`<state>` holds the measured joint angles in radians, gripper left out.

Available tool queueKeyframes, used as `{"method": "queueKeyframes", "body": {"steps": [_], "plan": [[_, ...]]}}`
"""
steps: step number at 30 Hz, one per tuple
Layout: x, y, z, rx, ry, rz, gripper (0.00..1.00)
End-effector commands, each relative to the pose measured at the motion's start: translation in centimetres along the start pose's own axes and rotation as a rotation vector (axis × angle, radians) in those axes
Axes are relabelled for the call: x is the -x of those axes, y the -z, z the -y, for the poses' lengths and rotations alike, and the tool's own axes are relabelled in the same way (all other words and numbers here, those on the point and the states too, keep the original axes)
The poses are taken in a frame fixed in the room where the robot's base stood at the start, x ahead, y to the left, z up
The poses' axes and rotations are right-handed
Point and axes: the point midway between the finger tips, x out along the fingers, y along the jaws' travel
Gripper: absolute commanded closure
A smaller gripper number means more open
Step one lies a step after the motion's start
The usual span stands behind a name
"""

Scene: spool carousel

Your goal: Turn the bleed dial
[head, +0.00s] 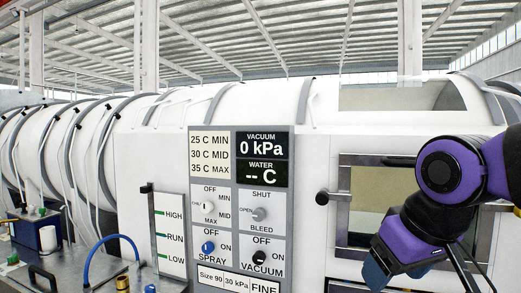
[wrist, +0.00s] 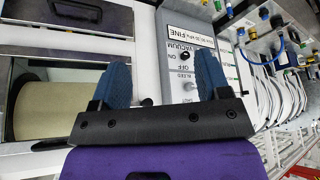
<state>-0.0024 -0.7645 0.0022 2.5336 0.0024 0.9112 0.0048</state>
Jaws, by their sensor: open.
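The bleed dial (head: 260,213) is a small grey knob on the grey control panel (head: 284,228), with SHUT above it, OPEN at its left and BLEED below. Its exact pointing is too small to tell. In the wrist view the dial (wrist: 190,86) shows upside down between my fingers, beyond them. My gripper (head: 376,271) is at the lower right in the head view, to the right of the panel and apart from the dial. In the wrist view my gripper (wrist: 162,58) has its two blue fingers spread with nothing between them.
The black vacuum knob (head: 260,257) sits just below the dial, and a white knob (head: 207,207) and blue spray knob (head: 208,247) to its left. The vacuum display (head: 262,145) reads 0 kPa. A black-ended handle (head: 322,198) sticks out between panel and window.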

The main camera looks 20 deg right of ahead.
Motion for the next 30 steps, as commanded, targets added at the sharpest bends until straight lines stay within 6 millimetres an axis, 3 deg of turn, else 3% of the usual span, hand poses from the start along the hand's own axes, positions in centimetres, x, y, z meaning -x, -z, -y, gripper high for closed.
{"method": "queueKeyframes", "body": {"steps": [7,11,17,24,30], "plan": [[0.0,0.1,0.0,-0.002,0.001,-0.001,0.3],[-0.4,1.6,0.7,-0.046,0.028,-0.032,0.3],[-2.1,8.8,3.7,-0.294,0.159,-0.171,0.3],[-4.9,18.8,7.6,-0.718,0.357,-0.341,0.3],[-7.9,25.8,9.8,-1.093,0.506,-0.462,0.3]]}}
